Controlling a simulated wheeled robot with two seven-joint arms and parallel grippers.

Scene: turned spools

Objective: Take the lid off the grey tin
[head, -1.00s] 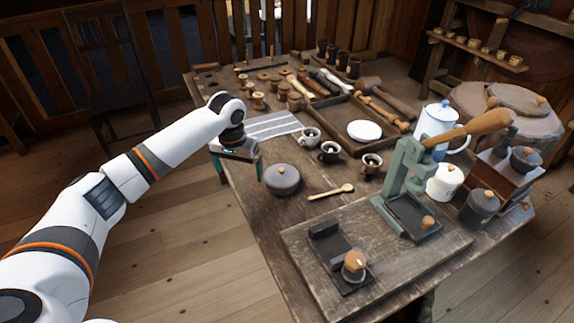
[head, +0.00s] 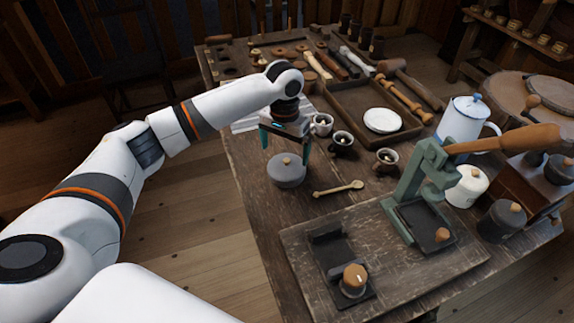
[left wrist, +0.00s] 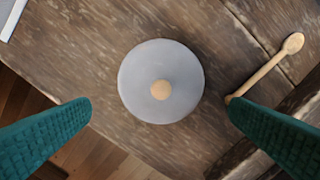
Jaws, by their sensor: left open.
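The grey tin (head: 286,174) is a low round pot near the table's left edge. Its grey lid (left wrist: 180,68) has a round wooden knob (left wrist: 160,90) and appears to sit on the tin. My left gripper (head: 285,147) is open and empty, pointing down above the tin. In the left wrist view, the lid and knob show between and beyond the two green fingers, which appear apart from them. My right gripper is not in view.
A wooden spoon (head: 338,189) lies to the right of the tin. Several small cups (head: 342,141) stand behind it. A green press (head: 420,190) and a board (head: 290,245) are at the front right. A pale striped cloth (head: 243,122) lies behind.

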